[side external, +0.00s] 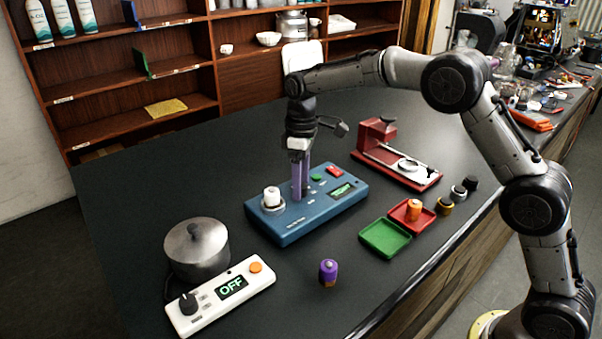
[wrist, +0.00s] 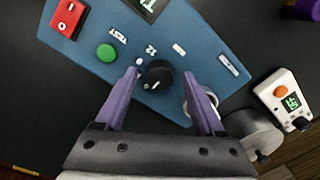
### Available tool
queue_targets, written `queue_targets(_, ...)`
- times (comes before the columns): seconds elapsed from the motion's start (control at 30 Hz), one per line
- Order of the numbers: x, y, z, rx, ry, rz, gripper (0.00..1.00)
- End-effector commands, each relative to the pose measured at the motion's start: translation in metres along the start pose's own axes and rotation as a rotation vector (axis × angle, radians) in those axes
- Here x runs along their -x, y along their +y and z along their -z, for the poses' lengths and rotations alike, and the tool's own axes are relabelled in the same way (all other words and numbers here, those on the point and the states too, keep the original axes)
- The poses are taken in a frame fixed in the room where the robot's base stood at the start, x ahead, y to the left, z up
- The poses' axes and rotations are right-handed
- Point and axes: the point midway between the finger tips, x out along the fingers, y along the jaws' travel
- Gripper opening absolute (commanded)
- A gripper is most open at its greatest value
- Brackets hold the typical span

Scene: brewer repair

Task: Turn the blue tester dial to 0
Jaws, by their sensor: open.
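The blue tester (side external: 308,207) sits on the dark counter, with a green button, a red switch, a small display and a white cylinder in a round holder on its top. In the wrist view its black dial (wrist: 158,75) lies between my fingertips, with small marks and a "12" label beside it. My gripper (side external: 299,194) points down over the tester; its purple fingers are open, one on each side of the dial. In the wrist view my gripper (wrist: 166,82) shows clear gaps to the dial. In the side view the fingers hide the dial.
A white controller (side external: 220,296) reading OFF and a metal pot (side external: 196,248) stand at front left. A purple cylinder (side external: 328,272) stands in front of the tester. Green (side external: 385,238) and red (side external: 412,216) trays and a red device (side external: 397,157) are to the right.

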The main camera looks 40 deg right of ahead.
Motion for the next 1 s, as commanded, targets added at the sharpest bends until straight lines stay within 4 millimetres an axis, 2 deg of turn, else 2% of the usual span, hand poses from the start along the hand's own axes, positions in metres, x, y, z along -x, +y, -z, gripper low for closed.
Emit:
queue_targets(0.17, 0.016, 0.001, 0.001, 0.000, 0.004, -0.002, 0.71)
queue_targets(0.5, 0.088, 0.001, 0.001, -0.001, 0.006, -0.004, 0.71)
queue_targets(0.7, 0.121, 0.001, 0.001, -0.001, 0.004, -0.002, 0.71)
queue_targets(0.83, 0.133, 0.001, 0.000, -0.001, 0.002, -0.001, 0.71)
queue_targets(1.0, 0.138, 0.000, 0.000, 0.000, 0.000, 0.000, 0.71)
